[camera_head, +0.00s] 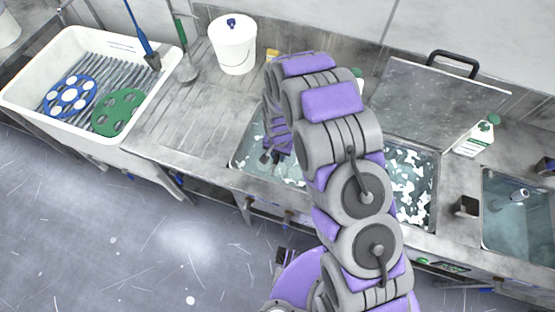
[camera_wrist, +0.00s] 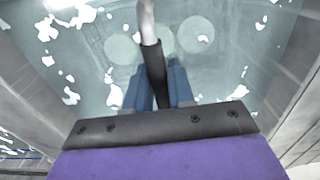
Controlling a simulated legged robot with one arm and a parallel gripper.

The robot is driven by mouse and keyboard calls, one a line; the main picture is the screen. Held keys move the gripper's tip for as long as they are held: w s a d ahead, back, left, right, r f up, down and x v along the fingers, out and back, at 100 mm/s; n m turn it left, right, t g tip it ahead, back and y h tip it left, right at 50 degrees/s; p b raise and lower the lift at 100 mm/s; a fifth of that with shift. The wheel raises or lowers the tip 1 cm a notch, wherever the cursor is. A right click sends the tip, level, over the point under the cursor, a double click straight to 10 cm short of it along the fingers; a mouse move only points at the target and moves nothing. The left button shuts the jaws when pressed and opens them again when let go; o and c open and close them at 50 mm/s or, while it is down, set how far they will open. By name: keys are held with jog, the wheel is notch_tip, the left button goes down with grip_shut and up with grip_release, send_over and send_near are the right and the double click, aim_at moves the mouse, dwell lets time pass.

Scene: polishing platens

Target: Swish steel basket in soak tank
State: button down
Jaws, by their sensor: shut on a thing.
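The soak tank (camera_head: 421,190) is a steel sink of bluish water with white foam flecks. My arm covers its middle in the head view. My gripper (camera_head: 272,155) is over the left part of the tank. In the wrist view my gripper (camera_wrist: 155,88) is shut on the dark grip of a handle (camera_wrist: 152,62), whose pale metal rod runs up the picture. Below it, the steel basket (camera_wrist: 112,22) shows only as faint lines under the water. Several pale round discs (camera_wrist: 196,34) show there too. The basket is hidden in the head view.
A white tub (camera_head: 150,100) with a blue and a green perforated disc stands at left. Another basin (camera_head: 520,215) is at right.

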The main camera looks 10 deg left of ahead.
jog(key=shift+d+r, duration=0.2)
jog(key=shift+d, duration=0.15)
jog(key=shift+a+r+p, duration=0.15)
jog(key=shift+a+r, duration=0.05)
jog(key=shift+r, duration=0.3)
jog(key=shift+a+r+p, duration=0.15)
jog(key=shift+r, duration=0.35)
jog(key=shift+d+f, duration=0.4)
jog(key=shift+f, duration=0.7)
jog(key=shift+a, duration=0.25)
